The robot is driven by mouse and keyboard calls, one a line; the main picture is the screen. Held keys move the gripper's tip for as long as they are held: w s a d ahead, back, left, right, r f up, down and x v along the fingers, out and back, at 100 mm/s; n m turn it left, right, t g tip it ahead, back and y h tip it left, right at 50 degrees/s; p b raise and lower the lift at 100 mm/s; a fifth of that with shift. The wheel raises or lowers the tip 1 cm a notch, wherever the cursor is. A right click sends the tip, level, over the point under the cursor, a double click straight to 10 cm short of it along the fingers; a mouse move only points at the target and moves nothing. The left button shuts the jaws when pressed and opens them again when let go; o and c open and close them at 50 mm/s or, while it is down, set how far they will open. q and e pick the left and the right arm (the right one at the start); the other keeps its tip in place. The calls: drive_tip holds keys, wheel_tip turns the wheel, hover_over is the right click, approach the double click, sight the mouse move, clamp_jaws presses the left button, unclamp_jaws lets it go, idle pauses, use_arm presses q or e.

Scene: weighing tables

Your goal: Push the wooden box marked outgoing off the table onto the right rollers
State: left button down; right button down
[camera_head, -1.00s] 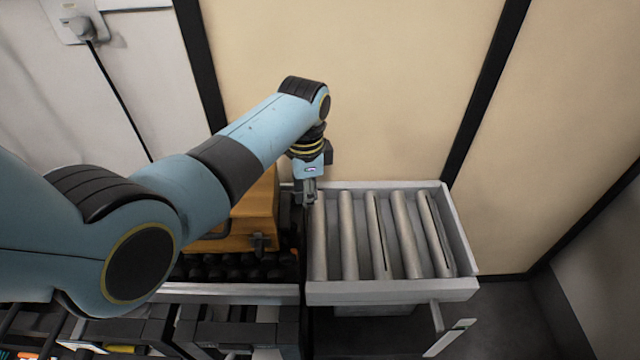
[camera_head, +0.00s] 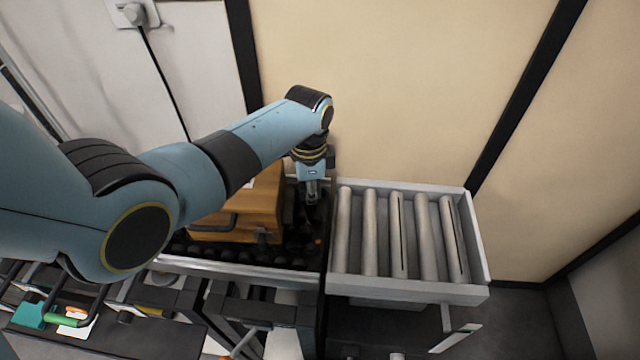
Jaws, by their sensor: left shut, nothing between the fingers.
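The wooden box (camera_head: 246,217) sits on the dark ball-topped table (camera_head: 290,256), partly hidden behind my left arm. It has a dark handle and a dark latch on its near side; I cannot read any marking. My left gripper (camera_head: 312,203) is shut and empty, pointing down just right of the box, close to the table's right edge. I cannot tell whether it touches the box. The right rollers (camera_head: 397,235), several grey cylinders in a pale frame, stand empty to the right of the table. My right gripper is not in view.
A narrow dark gap separates the table from the roller frame. A wall panel (camera_head: 400,90) stands close behind both. Dark drawers or racks (camera_head: 150,300) with a green-handled item (camera_head: 65,320) lie at the lower left.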

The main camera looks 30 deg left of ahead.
use_arm(q)
wheel_tip(320, 180, up, 12)
idle(0.7)
drive_tip(key=shift+s+f, duration=0.1)
drive_tip(key=shift+f, duration=0.05)
